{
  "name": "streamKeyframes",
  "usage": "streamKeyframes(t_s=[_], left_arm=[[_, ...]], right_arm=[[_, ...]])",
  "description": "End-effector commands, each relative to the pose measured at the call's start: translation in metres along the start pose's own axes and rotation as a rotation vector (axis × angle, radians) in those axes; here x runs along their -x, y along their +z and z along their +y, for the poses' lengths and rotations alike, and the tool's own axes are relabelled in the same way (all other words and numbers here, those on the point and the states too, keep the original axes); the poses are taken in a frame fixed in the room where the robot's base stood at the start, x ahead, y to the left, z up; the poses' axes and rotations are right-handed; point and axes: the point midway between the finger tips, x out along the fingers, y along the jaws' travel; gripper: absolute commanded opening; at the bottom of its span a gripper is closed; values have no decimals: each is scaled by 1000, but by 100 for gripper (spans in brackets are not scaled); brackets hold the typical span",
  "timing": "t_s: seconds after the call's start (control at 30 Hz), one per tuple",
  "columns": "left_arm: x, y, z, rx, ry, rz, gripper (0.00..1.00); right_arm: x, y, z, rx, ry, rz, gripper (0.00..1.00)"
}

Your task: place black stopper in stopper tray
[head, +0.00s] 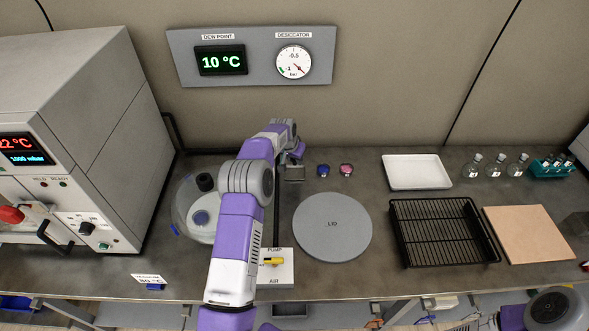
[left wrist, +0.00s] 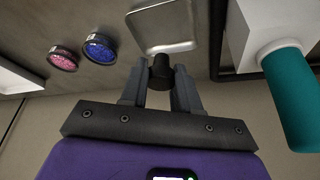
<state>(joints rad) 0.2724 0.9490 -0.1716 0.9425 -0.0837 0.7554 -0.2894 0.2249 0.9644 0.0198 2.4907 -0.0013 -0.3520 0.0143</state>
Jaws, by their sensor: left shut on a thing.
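My left gripper (head: 295,157) is at the back of the bench in the head view, partly hidden by its own arm. In the left wrist view the left gripper (left wrist: 160,85) is shut on the black stopper (left wrist: 161,78), a short dark cylinder between the fingertips. A small grey metal tray with a raised rim, which looks like the stopper tray (left wrist: 163,22), is just beyond the stopper; it also shows below the gripper in the head view (head: 294,174). I cannot tell whether stopper and tray touch. My right gripper is out of view.
The round grey lid (head: 332,227) lies in front. A glass desiccator (head: 187,222) with a dark cylinder on top stands left. A white tray (head: 417,172) and black rack (head: 425,238) are farther right.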

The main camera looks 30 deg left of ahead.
Motion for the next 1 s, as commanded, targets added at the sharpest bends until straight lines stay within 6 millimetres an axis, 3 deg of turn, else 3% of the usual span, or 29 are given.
streamKeyframes(t_s=[0.33, 0.73, 0.77, 0.8, 1.0], left_arm=[[-44, 18, 0, 2, 0, 0, 3], [-49, 20, 0, 1, -1, 2, 3], [-49, 20, 0, 1, -1, 2, 34], [-48, 20, 0, 1, -1, 2, 40], [-48, 20, 0, 1, -1, 2, 41]], right_arm=[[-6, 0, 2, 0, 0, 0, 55], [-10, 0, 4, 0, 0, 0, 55], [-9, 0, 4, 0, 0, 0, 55], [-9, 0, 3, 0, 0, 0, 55], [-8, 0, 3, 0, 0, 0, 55]])
